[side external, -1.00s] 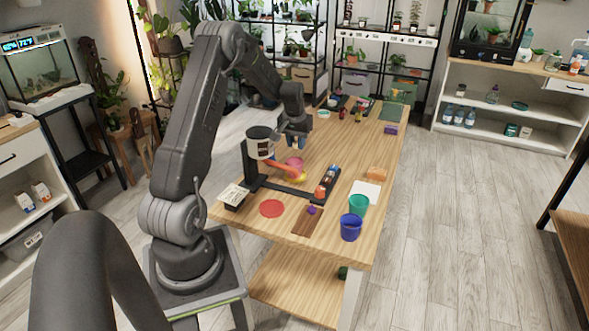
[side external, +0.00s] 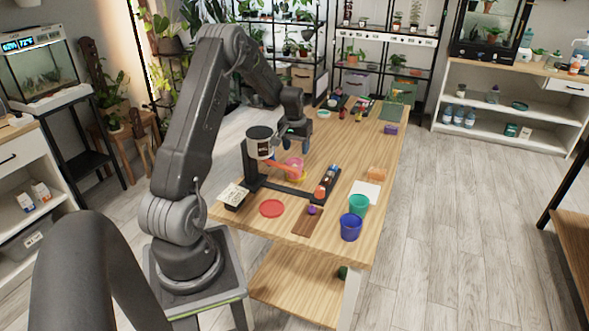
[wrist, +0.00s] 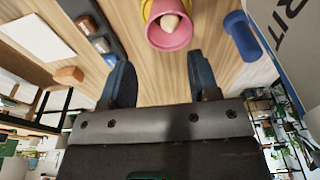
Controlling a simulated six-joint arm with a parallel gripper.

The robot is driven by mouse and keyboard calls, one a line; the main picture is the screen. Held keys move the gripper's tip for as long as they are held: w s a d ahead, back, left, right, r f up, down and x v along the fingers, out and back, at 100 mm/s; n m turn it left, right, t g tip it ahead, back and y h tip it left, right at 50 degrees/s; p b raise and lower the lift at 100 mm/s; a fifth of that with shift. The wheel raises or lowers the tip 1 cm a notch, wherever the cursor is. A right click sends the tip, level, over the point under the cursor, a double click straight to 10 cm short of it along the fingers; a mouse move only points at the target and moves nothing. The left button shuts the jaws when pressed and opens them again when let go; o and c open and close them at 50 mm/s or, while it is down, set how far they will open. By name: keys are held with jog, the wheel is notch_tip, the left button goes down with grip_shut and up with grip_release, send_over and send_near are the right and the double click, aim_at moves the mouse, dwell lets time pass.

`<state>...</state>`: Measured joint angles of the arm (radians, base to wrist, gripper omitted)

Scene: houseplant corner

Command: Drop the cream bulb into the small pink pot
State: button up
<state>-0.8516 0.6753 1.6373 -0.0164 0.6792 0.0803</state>
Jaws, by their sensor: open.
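The small pink pot (wrist: 168,38) shows in the wrist view just beyond my fingertips, with its mouth towards the camera. The cream bulb (wrist: 171,22) appears inside that mouth. My gripper (wrist: 160,60) is open, with nothing between its two dark blue fingers, and is apart from the pot. The bulb cannot be made out in the side view.
A white canister (side external: 260,145) on a black stand is close left of my gripper. A blue object (wrist: 242,36) lies near the pot. A dark tray with small items (side external: 327,183), a green cup (side external: 358,204) and a blue cup (side external: 350,228) stand nearer the front.

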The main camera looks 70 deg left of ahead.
jog(key=shift+r, duration=0.1)
notch_tip(320, 180, up, 13)
jog(key=s+d, duration=0.1)
jog(key=d+r+m+t, duration=0.1)
jog(key=d+r, duration=0.2)
jog(key=d, duration=0.5)
jog(key=d+r+m, duration=0.2)
jog(key=d+r, duration=0.2)
jog(key=d, duration=0.3)
jog(key=s+d+m+t, duration=0.1)
jog(key=s+d+m, duration=0.2)
jog(key=s+d, duration=0.4)
jog(key=s+d+m+t+h, duration=0.1)
jog(key=s+d, duration=0.7)
jog(key=d, duration=0.8)
jog(key=shift+s+d+r+m+t, duration=0.2)
jog(key=shift+s+m+t, duration=0.1)
jog(key=shift+m+t, duration=0.55)
jog(key=shift+o, duration=0.3)
